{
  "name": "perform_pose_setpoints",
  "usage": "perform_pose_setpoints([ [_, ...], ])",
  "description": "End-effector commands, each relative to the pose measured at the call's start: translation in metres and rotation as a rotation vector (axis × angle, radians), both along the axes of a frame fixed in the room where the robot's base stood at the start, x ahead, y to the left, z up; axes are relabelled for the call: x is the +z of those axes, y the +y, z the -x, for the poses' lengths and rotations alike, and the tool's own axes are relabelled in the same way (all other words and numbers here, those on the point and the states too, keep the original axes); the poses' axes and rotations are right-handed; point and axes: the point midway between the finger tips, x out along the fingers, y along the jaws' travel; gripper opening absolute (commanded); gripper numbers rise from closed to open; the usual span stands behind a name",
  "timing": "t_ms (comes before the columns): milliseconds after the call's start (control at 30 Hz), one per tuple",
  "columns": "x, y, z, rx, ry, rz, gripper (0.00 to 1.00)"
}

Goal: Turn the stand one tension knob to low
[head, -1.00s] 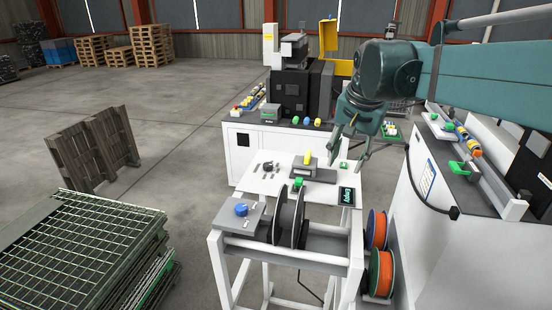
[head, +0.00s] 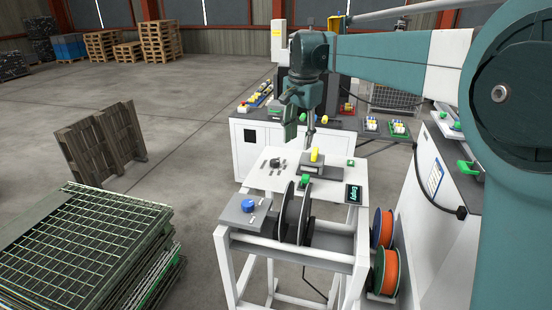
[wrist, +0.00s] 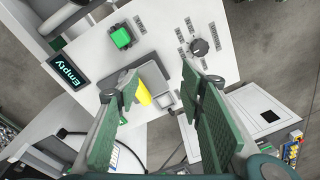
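The stand (head: 332,187) has a white top panel. A black knob (head: 275,162) sits on its left part, ringed by small labels too small to read; in the wrist view the knob (wrist: 200,46) is at the upper right. A blue knob (head: 249,205) sits on a grey box at the stand's front left. I cannot read which is the tension knob. My gripper (head: 301,146) is open and empty, above the panel's back edge and apart from both knobs. In the wrist view its fingers (wrist: 156,72) are spread, with a yellow handle showing between them.
The yellow handle (head: 314,155) stands on a grey block on the panel. A green part (head: 305,180), an "Empty" display (head: 353,194) and a black reel (head: 289,213) are close by. A machine cabinet (head: 258,140) stands behind. Open floor (head: 190,150) lies left.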

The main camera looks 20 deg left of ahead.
Motion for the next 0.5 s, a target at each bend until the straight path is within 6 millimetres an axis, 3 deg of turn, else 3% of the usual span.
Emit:
perform_pose_setpoints([
  [300,-0.025,0.064,-0.025,-0.054,0.055,0.020,0.39],
  [500,-0.036,0.087,-0.032,-0.077,0.076,0.031,0.39],
])
